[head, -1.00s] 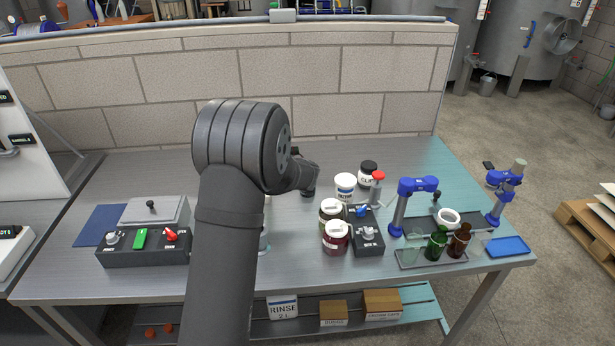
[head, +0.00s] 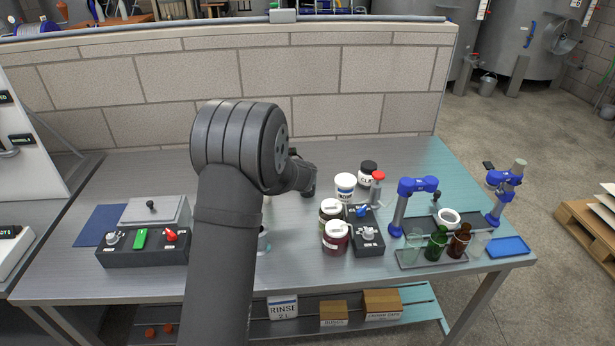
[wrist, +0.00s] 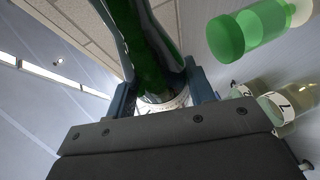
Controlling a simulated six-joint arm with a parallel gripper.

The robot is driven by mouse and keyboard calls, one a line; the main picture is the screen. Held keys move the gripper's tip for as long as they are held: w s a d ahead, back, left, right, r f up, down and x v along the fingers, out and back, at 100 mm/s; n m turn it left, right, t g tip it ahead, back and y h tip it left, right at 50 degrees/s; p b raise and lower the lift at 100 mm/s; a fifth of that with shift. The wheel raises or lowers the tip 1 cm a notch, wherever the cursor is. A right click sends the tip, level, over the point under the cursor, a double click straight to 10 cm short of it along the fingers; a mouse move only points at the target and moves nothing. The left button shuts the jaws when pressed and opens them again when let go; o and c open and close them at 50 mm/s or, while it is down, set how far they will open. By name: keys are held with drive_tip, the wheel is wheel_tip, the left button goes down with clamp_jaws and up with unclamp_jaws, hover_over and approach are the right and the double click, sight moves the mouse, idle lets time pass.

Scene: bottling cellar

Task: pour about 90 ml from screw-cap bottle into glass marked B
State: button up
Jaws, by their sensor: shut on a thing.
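In the wrist view my gripper (wrist: 163,88) is shut on a dark green glass bottle (wrist: 150,55), which runs up out of the picture. A white band on it shows between the fingers. Its mouth and any cap are not in view. Two clear vessels (wrist: 292,108) with white labels and pale yellowish contents stand at the right of the wrist view, apart from the held bottle. Their marks are not clear enough to say which is B. In the head view my arm hides the gripper and the held bottle.
A bright green cylinder (wrist: 228,38) lies across the wrist view's upper right. In the head view, jars (head: 336,237) and a small control box (head: 367,238) stand right of my arm. A tray (head: 430,258) holds small bottles and glasses. A switch box (head: 145,250) is left.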

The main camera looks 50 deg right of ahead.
drive_tip(key=shift+w+a, duration=0.1)
drive_tip(key=shift+a, duration=0.15)
idle(0.8)
drive_tip(key=shift+w+a+n+g+h, duration=0.1)
drive_tip(key=shift+a+n+g+h, duration=0.15)
drive_tip(key=shift+n+g, duration=0.35)
drive_tip(key=shift+w+a+f+n+g, duration=0.15)
drive_tip(key=shift+a+n+g, duration=0.15)
drive_tip(key=shift+n, duration=0.5)
drive_tip(key=shift+s+d+r+n+g+h, duration=0.4)
drive_tip(key=shift+d+r+n+g+h, duration=0.15)
drive_tip(key=shift+r+n+h, duration=0.3)
